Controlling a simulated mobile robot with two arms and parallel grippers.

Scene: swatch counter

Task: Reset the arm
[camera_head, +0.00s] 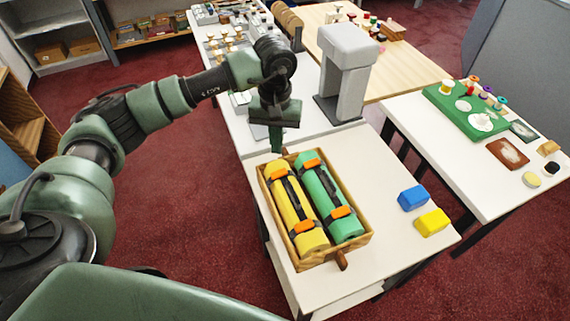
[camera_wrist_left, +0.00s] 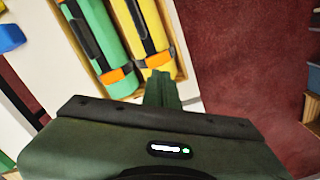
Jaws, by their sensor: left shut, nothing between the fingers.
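My left arm reaches in from the left in the head view. Its gripper (camera_head: 277,146) points down just above the far end of a wooden crate (camera_head: 368,236). The gripper is shut and empty, and it also shows in the left wrist view (camera_wrist_left: 161,80). In the crate lie a yellow roll (camera_head: 289,212) and a green roll (camera_head: 325,192), side by side, with dark straps and orange clips. In the wrist view the yellow roll (camera_wrist_left: 150,25) and green roll (camera_wrist_left: 97,35) lie beyond the fingers. I cannot tell whether the fingertips touch the crate. My right gripper is not in view.
A blue block (camera_head: 412,198) and a yellow block (camera_head: 432,222) lie right of the crate on the white table (camera_head: 395,170). A grey stand (camera_head: 347,70) rises behind. A side table at right holds a green board (camera_head: 465,108) with spools. Red carpet is free at left.

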